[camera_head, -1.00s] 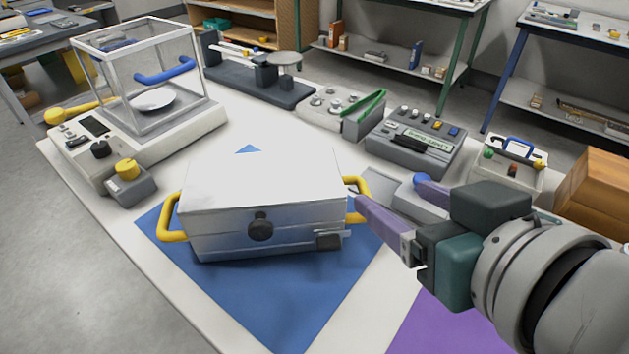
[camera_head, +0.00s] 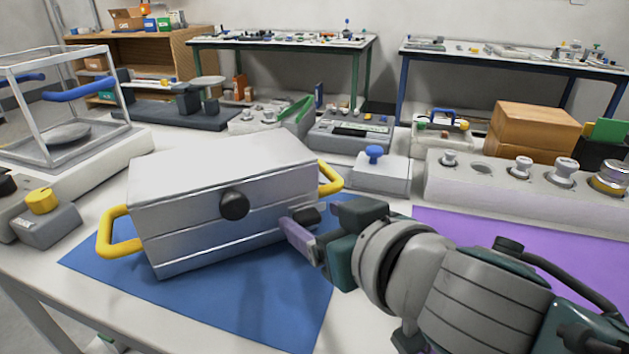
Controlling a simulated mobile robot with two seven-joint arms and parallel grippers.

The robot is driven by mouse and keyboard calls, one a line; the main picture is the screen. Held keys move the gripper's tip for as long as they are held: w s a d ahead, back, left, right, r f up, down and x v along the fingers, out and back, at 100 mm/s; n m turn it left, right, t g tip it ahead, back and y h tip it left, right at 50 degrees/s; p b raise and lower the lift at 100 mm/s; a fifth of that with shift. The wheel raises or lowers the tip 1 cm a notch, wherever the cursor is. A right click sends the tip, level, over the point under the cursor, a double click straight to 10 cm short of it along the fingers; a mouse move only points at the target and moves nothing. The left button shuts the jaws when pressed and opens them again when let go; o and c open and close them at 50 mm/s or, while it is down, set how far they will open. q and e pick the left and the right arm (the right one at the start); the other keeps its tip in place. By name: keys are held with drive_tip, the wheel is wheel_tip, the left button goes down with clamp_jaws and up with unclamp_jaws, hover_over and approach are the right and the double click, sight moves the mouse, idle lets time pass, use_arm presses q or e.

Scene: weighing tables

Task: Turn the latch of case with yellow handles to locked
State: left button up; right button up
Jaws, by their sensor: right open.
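The case with yellow handles (camera_head: 220,185) is a silver-grey box with its lid down, resting on a blue mat (camera_head: 250,310). It has a yellow handle (camera_head: 104,236) at its left end and another at its right end. A round black knob (camera_head: 234,205) sits in the middle of its front face. A small dark part (camera_head: 306,216) shows at the front's right end. My right gripper (camera_head: 292,228) is open with its purple finger close to that dark part. I cannot tell whether they touch. The latch's setting cannot be read. My left gripper is out of view.
A clear balance box (camera_head: 60,110) and a yellow-knobbed unit (camera_head: 42,210) stand left. A grey block with a blue knob (camera_head: 374,160) is behind my right gripper. A long rack of weights (camera_head: 540,190) stands right, behind a purple mat (camera_head: 480,230).

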drive_tip(key=shift+w+a+f, duration=0.2)
drive_tip(key=shift+w+a, duration=0.05)
drive_tip(key=shift+w, duration=0.15)
clamp_jaws()
idle(0.4)
